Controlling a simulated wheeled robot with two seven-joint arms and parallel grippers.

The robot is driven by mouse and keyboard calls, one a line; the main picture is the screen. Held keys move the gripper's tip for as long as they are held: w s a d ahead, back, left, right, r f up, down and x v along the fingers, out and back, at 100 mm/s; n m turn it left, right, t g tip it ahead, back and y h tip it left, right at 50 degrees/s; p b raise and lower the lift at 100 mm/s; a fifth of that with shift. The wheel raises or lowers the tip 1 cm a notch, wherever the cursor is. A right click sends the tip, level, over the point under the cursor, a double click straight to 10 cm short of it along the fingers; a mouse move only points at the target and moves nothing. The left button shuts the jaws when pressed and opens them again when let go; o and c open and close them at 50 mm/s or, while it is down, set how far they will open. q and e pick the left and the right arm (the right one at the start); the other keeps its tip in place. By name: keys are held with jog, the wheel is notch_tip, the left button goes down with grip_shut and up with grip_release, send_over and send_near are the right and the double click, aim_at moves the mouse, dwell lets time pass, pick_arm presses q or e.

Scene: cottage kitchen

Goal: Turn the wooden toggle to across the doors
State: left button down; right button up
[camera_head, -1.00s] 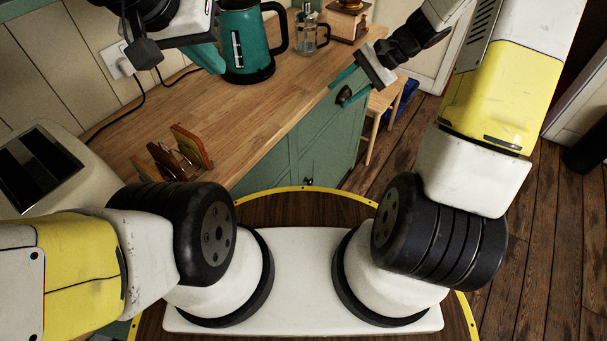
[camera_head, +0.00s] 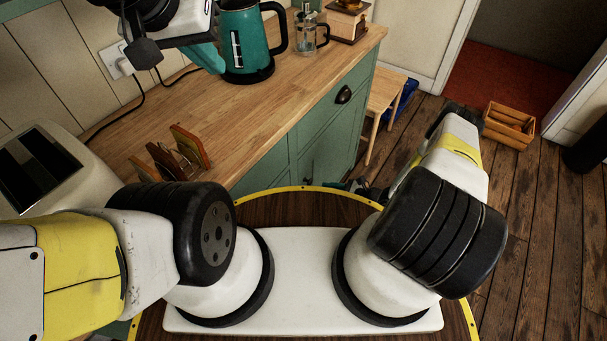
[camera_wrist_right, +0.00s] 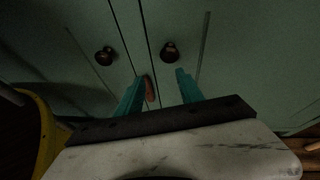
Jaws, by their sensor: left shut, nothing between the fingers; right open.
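In the right wrist view, the wooden toggle (camera_wrist_right: 150,89) is a small reddish-brown piece on the green cabinet doors (camera_wrist_right: 80,30). It lies roughly along the upright seam between the doors, below the level of the two dark knobs. My right gripper (camera_wrist_right: 160,75) is open, with its teal fingers on either side of the toggle, which looks closer to the left finger. I cannot tell whether they touch. In the head view, only a bit of the right gripper (camera_head: 354,185) shows low by the cabinet front. My left gripper (camera_head: 210,60) is shut and empty above the counter, beside the teal kettle.
The wooden counter (camera_head: 255,115) holds a teal kettle (camera_head: 245,40), a glass press (camera_head: 308,32), a toast rack (camera_head: 178,152) and a toaster (camera_head: 38,168). A stool (camera_head: 382,100) stands past the cabinet's end. A wooden crate (camera_head: 510,125) is on the floor at right.

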jog(key=s+a+f+m+t, duration=0.2)
jog(key=s+a+f+m, duration=0.1)
jog(key=s+f, duration=0.3)
jog(key=w+a+f, duration=0.4)
jog(key=w+a, duration=0.1)
jog(key=shift+a+f+h, duration=0.15)
jog(key=shift+a+h, duration=0.1)
jog(key=shift+h, duration=0.05)
jog(key=shift+w, duration=0.1)
grip_shut()
